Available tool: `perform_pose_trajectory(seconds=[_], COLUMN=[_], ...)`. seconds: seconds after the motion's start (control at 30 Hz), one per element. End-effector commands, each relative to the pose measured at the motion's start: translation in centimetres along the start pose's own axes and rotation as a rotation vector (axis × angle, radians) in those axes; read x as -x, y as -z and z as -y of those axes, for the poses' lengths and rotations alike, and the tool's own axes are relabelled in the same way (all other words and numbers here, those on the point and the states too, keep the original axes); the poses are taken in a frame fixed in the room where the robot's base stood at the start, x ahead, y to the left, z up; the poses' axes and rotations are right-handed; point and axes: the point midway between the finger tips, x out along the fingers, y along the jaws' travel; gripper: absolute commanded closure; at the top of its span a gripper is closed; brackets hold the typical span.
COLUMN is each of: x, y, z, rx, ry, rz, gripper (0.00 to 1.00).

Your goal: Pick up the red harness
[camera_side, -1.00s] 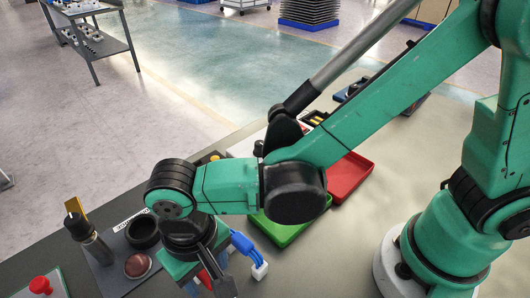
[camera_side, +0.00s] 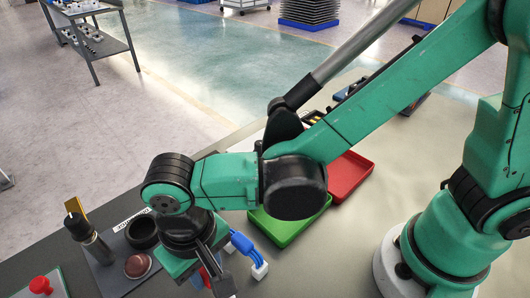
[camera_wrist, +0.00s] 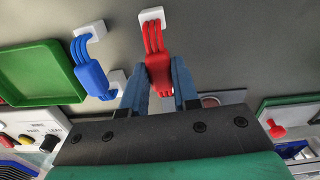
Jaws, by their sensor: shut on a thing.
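The red harness (camera_wrist: 157,68) has a red body with several red wires that run up to a white connector (camera_wrist: 151,15) in the wrist view. My gripper (camera_wrist: 160,82) has one finger on each side of the red body and is shut on it. In the side view my gripper (camera_side: 213,278) points down near the bottom edge, and only a bit of the red harness (camera_side: 205,278) shows beside the fingers. The harness's lower end is hidden behind my gripper. I cannot tell whether it touches the table.
A blue harness (camera_side: 243,244) with white connectors lies close beside my gripper; it also shows in the wrist view (camera_wrist: 90,77). A green tray (camera_side: 284,230) and a red tray (camera_side: 352,178) lie behind. A dark fixture plate (camera_side: 108,272) and a red button (camera_side: 40,285) are left.

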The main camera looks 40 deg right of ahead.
Motion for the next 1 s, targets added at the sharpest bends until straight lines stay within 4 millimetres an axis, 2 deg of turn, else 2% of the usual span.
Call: perform_pose_trajectory(seconds=[0.6,1.0], x=[5.3,5.9], y=[0.0,0.0], z=[0.0,0.0], rx=[0.0,0.0], ry=[0.0,0.0], rz=[0.0,0.0], gripper=[1.0,1.0])
